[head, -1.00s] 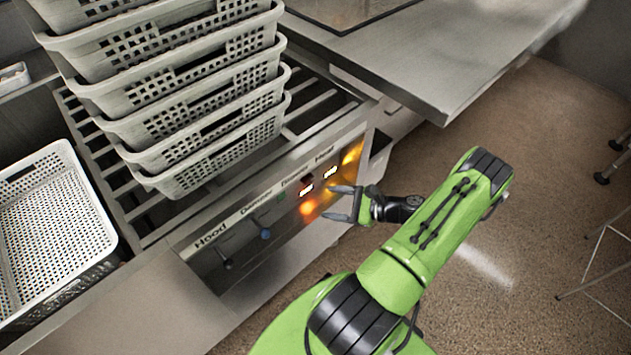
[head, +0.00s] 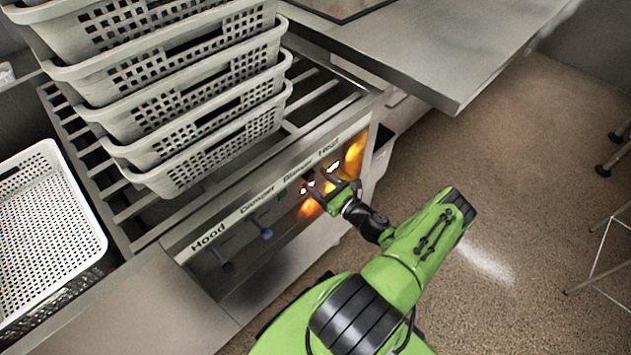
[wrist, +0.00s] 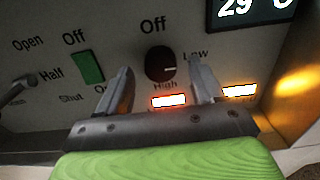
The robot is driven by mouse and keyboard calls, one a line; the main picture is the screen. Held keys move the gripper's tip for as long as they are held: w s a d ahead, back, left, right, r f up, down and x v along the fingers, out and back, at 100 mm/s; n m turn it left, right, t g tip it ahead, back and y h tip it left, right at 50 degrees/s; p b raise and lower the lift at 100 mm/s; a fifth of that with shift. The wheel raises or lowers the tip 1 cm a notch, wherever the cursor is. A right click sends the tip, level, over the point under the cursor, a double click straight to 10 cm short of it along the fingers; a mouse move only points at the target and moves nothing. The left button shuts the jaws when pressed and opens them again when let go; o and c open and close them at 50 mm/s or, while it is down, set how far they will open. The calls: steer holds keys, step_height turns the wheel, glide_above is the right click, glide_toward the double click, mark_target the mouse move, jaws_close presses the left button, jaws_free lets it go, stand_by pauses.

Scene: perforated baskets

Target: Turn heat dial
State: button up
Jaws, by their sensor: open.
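The heat dial (wrist: 160,63) is a round black knob on the grey panel, with Off printed above it, Low at its upper right and High just below. A pale mark shows on its right side. My gripper (wrist: 160,72) is open in the wrist view, with one finger on each side of the dial and gaps to the knob visible. In the head view my gripper (head: 326,186) is at the panel below the Heat and Blower labels, and the dial cannot be made out there. Contact with the panel cannot be told.
A green switch (wrist: 88,66) sits left of the dial, and a lever (wrist: 20,87) farther left. A display (wrist: 253,8) reads 29 at upper right. Lit orange-white indicators (wrist: 168,101) glow below. Stacked baskets (head: 195,125) stand above the panel; open floor lies right.

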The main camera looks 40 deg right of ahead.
steer(key=shift+w, duration=0.85)
steer(key=shift+c, duration=0.3)
steer(key=c, duration=1)
steer(key=shift+o, duration=0.2)
